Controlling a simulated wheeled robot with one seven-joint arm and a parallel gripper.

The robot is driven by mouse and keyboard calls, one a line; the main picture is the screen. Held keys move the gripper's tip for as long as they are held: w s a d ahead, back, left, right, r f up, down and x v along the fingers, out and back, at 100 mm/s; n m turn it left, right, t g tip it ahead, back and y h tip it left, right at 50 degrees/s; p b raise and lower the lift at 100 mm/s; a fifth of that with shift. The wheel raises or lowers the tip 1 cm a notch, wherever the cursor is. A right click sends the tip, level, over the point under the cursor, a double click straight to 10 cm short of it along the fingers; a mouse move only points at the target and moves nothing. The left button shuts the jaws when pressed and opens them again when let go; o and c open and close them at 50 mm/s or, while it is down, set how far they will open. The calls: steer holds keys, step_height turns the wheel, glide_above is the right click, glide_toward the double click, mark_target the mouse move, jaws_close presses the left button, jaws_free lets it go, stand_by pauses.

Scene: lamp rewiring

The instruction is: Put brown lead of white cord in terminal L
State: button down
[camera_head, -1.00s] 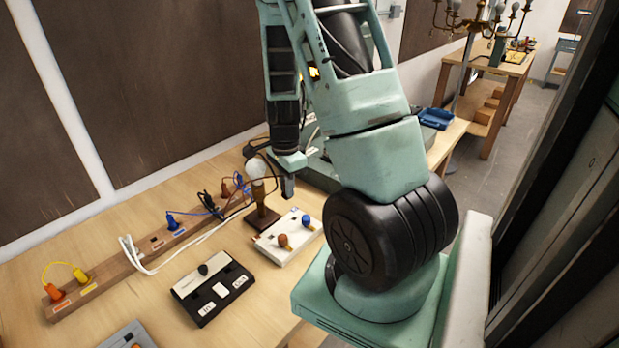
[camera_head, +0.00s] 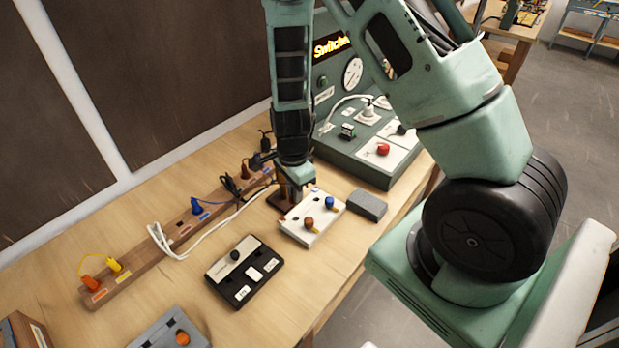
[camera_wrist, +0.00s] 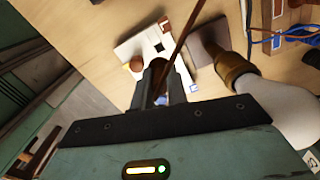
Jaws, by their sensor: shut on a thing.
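The white terminal block (camera_head: 297,232) lies on the bench, with a brown knob (camera_head: 309,224) and a blue knob (camera_head: 329,203) on top. The block also shows ahead of my fingers in the wrist view (camera_wrist: 135,45), with a dark square opening. My gripper (camera_head: 295,190) is low at the block's far edge. In the wrist view my gripper (camera_wrist: 163,85) is shut on a thin brown lead (camera_wrist: 188,32), which runs up across the picture. The white cord (camera_head: 222,222) runs from the wooden rail toward the block.
The lamp's brass socket (camera_wrist: 230,65) and bulb (camera_wrist: 282,108) are close beside my fingers. The wooden rail (camera_head: 143,269) holds several coloured plugs. A black-and-white switch box (camera_head: 240,283), a grey block (camera_head: 367,205) and a green panel (camera_head: 350,165) stand nearby.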

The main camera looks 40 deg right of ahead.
steer(key=shift+a+f, duration=0.1)
steer(key=shift+f, duration=0.05)
steer(key=shift+f+b, duration=2.8)
steer(key=shift+f, duration=0.25)
steer(key=shift+f+b, duration=0.3)
steer(key=shift+f, duration=0.2)
steer(key=c, duration=1.3)
jaws_free()
steer(key=shift+r, duration=0.1)
step_height(320, 180, up, 17)
steer(key=shift+r+p, duration=0.1)
steer(key=shift+p, duration=0.4)
